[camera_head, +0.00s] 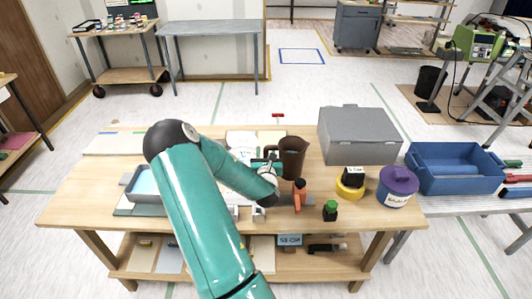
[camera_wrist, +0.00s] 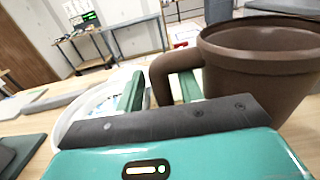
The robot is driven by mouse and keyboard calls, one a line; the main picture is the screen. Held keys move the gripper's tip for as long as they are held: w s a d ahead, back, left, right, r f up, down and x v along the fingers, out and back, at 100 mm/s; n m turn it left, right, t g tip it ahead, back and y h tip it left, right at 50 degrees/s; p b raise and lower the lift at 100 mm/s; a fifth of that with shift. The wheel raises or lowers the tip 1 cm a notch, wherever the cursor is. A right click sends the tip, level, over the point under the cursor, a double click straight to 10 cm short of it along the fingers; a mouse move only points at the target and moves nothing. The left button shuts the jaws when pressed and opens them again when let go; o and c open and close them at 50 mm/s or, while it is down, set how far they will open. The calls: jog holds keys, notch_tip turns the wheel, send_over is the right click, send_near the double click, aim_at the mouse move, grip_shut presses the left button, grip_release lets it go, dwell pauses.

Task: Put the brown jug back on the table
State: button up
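The brown jug (camera_head: 293,158) is upright at the middle of the wooden table (camera_head: 95,195) in the head view. Its rim and wall fill the right of the wrist view (camera_wrist: 262,70). My gripper (camera_head: 268,168) is at the jug's left side. In the wrist view, the jug's handle (camera_wrist: 164,80) lies between my two green fingers (camera_wrist: 160,88). I cannot tell whether they press on it. The jug's base is partly hidden, so I cannot tell whether it touches the table or is held just above it.

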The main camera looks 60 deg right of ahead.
jog(key=shift+f, duration=0.1)
dwell(0.3)
jog(key=v, duration=1.4)
jog(key=shift+w, duration=0.15)
